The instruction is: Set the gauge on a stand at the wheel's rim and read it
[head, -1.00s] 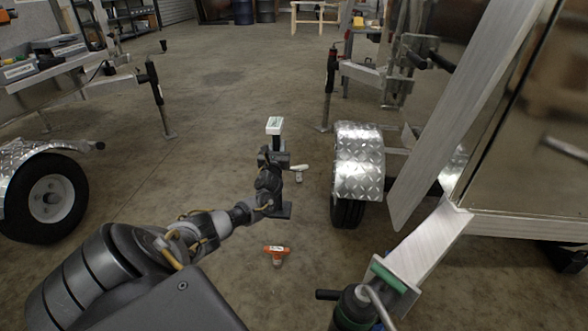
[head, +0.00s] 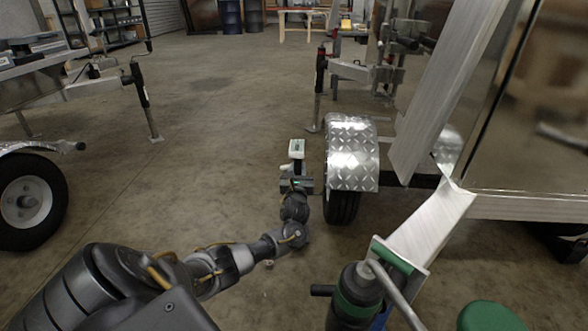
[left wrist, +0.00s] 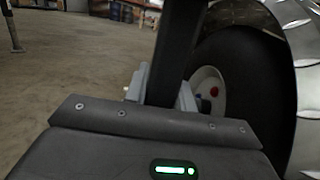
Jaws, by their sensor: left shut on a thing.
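The gauge, a small white box with a green face (head: 297,148), sits at the top of a dark stand. My left gripper (head: 296,183) is shut on the stand's dark post (left wrist: 176,50), which rises upright between its fingers in the left wrist view. The wheel (head: 342,207) stands just right of the gripper under a diamond-plate fender (head: 351,152). In the left wrist view its black tyre (left wrist: 245,75) and pale rim (left wrist: 207,88) with a red spot show behind and right of the post. The stand's base is hidden, so its floor contact cannot be told. My right gripper is not in view.
A second trailer with a white-rimmed wheel (head: 22,203) stands at the left. Nearer at the right are a drawbar (head: 432,222), a dark cylinder with a green band and handle (head: 355,300), and a green round top (head: 490,318). The concrete floor (head: 200,130) between the trailers is open.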

